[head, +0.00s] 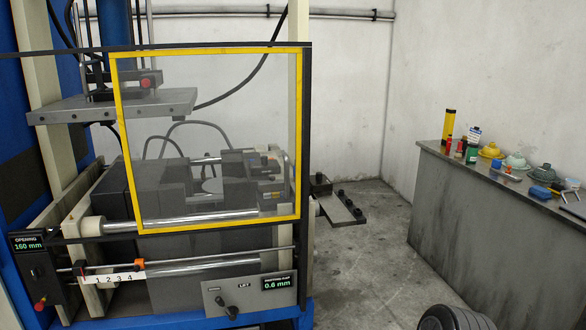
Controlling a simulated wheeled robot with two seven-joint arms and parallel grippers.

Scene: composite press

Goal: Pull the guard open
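The guard (298,140) is a clear panel in a yellow frame on the front of the blue press. It hangs in front of the middle and right of the press opening, below a dark top rail (60,52). A dark upright bar (306,130) runs along its right edge. Through the panel I see dark blocks, hoses and a grey plate (165,101). I cannot make out a handle on it. Neither of my grippers shows in the head view.
Below the guard are a polished rod (210,262), a 1-to-4 scale (112,279) and a control panel (250,297) reading 0.6 mm. An opening display (28,245) reads 160 mm. A grey bench (480,215) with bottles and bowls stands right. Floor between is mostly clear.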

